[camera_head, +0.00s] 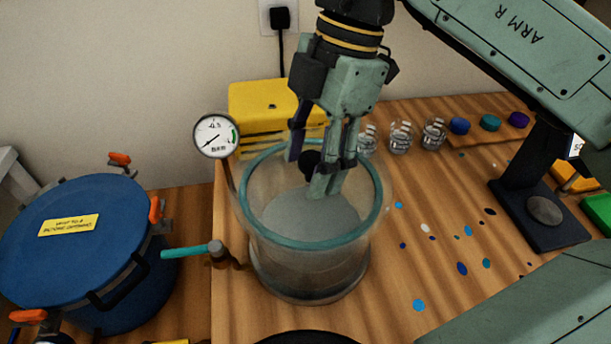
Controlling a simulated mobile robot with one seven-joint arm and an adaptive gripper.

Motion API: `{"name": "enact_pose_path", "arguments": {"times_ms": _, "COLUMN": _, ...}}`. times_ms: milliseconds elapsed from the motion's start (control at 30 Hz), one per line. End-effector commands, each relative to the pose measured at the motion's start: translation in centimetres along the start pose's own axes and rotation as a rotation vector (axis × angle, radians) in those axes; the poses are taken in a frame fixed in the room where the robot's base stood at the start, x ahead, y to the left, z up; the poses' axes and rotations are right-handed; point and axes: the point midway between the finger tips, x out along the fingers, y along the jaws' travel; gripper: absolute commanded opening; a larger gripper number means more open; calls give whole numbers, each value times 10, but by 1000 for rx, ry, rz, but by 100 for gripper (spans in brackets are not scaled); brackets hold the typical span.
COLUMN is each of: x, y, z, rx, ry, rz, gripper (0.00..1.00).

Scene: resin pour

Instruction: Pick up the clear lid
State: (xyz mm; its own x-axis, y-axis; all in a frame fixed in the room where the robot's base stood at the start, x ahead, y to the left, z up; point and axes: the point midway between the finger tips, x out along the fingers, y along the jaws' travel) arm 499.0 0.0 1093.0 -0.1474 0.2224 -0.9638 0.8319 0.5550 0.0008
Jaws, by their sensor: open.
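A clear glass chamber (310,272) with a teal rim stands on the wooden bench. The clear lid (268,188) appears to lie flat across the rim, but it is so transparent that its edge is hard to make out. A round black knob (311,162) shows near the middle of the lid. My gripper (314,168) points down over the chamber with its fingers apart. One finger is left of the knob and the other is right of it, partly covering it. Contact with the knob cannot be told.
A pressure gauge (217,136) and a teal-handled valve (193,251) are at the chamber's left. A blue pot (75,225) with orange-handled clamps stands farther left. A yellow case (270,103) and several small jars (400,138) are behind. A black stand (541,205) is at right.

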Motion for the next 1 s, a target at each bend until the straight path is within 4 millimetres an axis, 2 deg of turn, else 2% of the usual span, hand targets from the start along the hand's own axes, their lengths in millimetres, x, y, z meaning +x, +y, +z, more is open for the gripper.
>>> {"name": "enact_pose_path", "arguments": {"times_ms": 67, "x": 0, "y": 0, "z": 0, "rx": 0, "ry": 0, "rz": 0, "gripper": 50}}
{"name": "enact_pose_path", "arguments": {"times_ms": 167, "x": 0, "y": 0, "z": 0, "rx": 0, "ry": 0, "rz": 0, "gripper": 45}}
{"name": "enact_pose_path", "arguments": {"times_ms": 833, "x": 0, "y": 0, "z": 0, "rx": -1, "ry": 0, "rz": 0, "gripper": 0}}
{"name": "enact_pose_path", "arguments": {"times_ms": 1000, "x": 0, "y": 0, "z": 0, "rx": -1, "ry": 0, "rz": 0, "gripper": 0}}
